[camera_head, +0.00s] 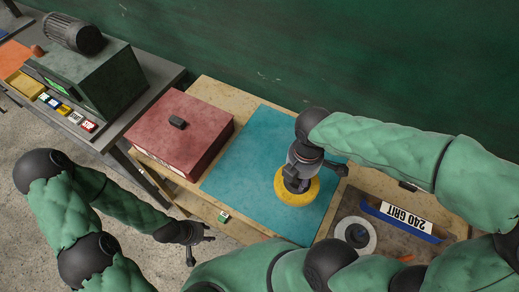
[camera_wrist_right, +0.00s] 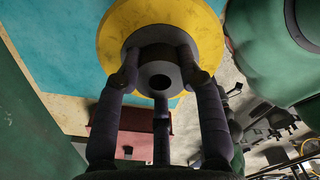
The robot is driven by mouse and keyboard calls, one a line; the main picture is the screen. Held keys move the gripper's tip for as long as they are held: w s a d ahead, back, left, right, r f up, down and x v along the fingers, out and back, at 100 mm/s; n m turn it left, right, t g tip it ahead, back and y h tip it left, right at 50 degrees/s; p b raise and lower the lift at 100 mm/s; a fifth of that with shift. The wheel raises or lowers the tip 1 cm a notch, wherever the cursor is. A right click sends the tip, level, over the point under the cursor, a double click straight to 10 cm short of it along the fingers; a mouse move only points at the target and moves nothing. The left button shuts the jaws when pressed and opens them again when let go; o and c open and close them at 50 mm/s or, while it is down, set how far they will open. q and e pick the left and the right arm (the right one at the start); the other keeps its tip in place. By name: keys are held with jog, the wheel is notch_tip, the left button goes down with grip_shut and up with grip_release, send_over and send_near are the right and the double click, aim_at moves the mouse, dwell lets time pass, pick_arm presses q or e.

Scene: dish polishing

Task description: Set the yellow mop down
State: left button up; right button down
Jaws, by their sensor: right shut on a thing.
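The yellow mop (camera_head: 292,199) is a round yellow disc with a grey hub, over the blue mat (camera_head: 250,150). In the right wrist view the mop (camera_wrist_right: 205,30) shows its disc behind the hub. My right gripper (camera_head: 298,178) is shut on the hub, its fingers around it; they also show in the wrist view (camera_wrist_right: 160,75). I cannot tell whether the disc touches the mat. My left gripper (camera_head: 200,238) is open and empty, at the front edge of the bench, away from the mop.
A red box (camera_head: 180,130) stands left of the mat. A blue holder marked 240 GRIT (camera_head: 402,218) and a white ring-shaped roll (camera_head: 355,236) lie to the right. Bare mat lies left of and behind the mop.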

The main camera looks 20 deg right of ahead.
jog(key=w+f+b, duration=0.1)
jog(key=w+f, duration=0.2)
jog(key=w, duration=0.1)
jog(key=w+d+f+b, duration=0.1)
jog(key=w+f, duration=0.2)
jog(key=w, duration=0.2)
jog(key=w+d+f+b, duration=0.1)
jog(key=w+f, duration=0.2)
jog(key=w, duration=0.1)
jog(key=shift+w+d+f+b, duration=0.1)
jog(key=shift+w+f+b, duration=0.15)
jog(key=shift+f+b, duration=0.1)
jog(key=shift+w+f+b, duration=0.15)
jog(key=shift+f+b, duration=0.1)
jog(key=shift+f, duration=0.6)
jog(key=shift+w+f+b, duration=0.1)
jog(key=shift+f+b, duration=0.1)
jog(key=shift+f, duration=0.6)
jog(key=shift+f, duration=0.2)
jog(key=c, duration=0.8)
grip_release()
